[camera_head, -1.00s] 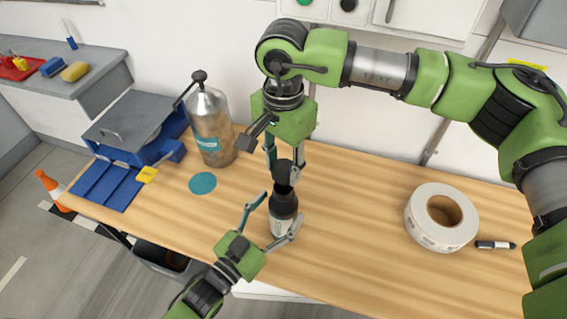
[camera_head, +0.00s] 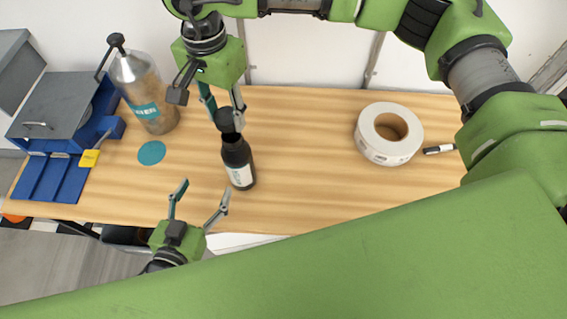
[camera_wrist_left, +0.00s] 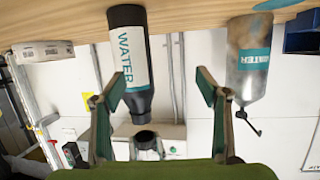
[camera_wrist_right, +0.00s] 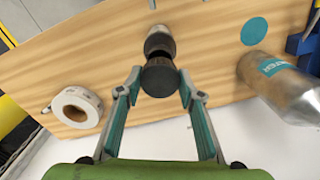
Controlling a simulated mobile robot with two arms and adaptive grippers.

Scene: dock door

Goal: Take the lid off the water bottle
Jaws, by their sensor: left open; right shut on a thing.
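The water bottle (camera_head: 238,165) is dark with a white label and stands upright on the wooden table; "WATER" reads on it in the left wrist view (camera_wrist_left: 128,60). My right gripper (camera_head: 226,118) is above it, shut on the black lid (camera_head: 225,122). In the left wrist view a small gap shows between the bottle's neck and the lid (camera_wrist_left: 146,141), so the lid appears apart from the bottle. In the right wrist view the lid (camera_wrist_right: 160,80) hides part of the bottle (camera_wrist_right: 158,40). My left gripper (camera_head: 203,190) is open and empty, in front of the bottle and clear of it.
A worn metal bottle (camera_head: 147,95) with a teal label stands at the left, near a teal disc (camera_head: 151,153) and a blue bin with a grey lid (camera_head: 60,110). A white tape roll (camera_head: 372,145) and a marker (camera_head: 440,149) lie right. Table between is clear.

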